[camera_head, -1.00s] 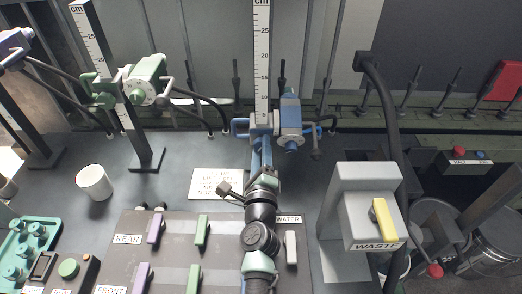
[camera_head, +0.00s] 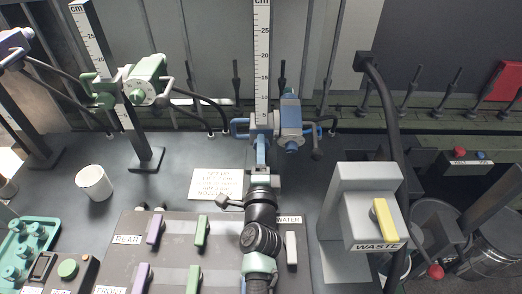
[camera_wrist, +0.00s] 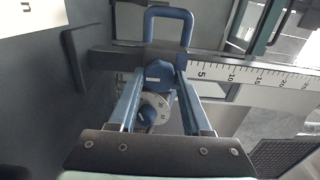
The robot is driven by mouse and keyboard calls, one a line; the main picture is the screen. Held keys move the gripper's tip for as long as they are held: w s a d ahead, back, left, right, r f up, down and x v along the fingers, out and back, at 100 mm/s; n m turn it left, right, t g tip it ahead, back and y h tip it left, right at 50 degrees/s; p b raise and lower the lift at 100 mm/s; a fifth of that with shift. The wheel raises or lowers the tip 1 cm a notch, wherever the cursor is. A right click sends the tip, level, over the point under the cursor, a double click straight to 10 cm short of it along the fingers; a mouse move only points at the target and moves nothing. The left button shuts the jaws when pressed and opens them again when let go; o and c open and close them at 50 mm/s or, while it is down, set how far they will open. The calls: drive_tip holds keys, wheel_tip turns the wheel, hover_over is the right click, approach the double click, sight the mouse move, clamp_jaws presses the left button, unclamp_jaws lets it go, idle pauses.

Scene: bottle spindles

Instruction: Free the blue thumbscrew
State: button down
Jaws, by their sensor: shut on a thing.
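The blue thumbscrew (camera_wrist: 159,74) is a faceted knob on the blue clamp (camera_head: 262,126), which sits on the upright ruler post (camera_head: 262,60). In the wrist view the two blue fingers of my gripper (camera_wrist: 160,80) lie on either side of the knob, shut on it. In the head view my gripper (camera_head: 261,145) reaches up to the front of the clamp and hides the knob. A blue loop handle (camera_wrist: 168,22) stands out from the clamp.
A green clamp and head (camera_head: 145,82) stand on another post at the left. A grey waste unit (camera_head: 350,205) with a yellow lever stands to the right of my arm. A panel with purple and green levers (camera_head: 178,250) lies at front left. A white cup (camera_head: 94,183) stands farther left.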

idle(0.3)
drive_tip(key=shift+c, duration=1.7)
unclamp_jaws()
drive_tip(key=s+p, duration=0.4)
drive_tip(key=s, duration=0.8)
drive_tip(key=shift+s, duration=0.5)
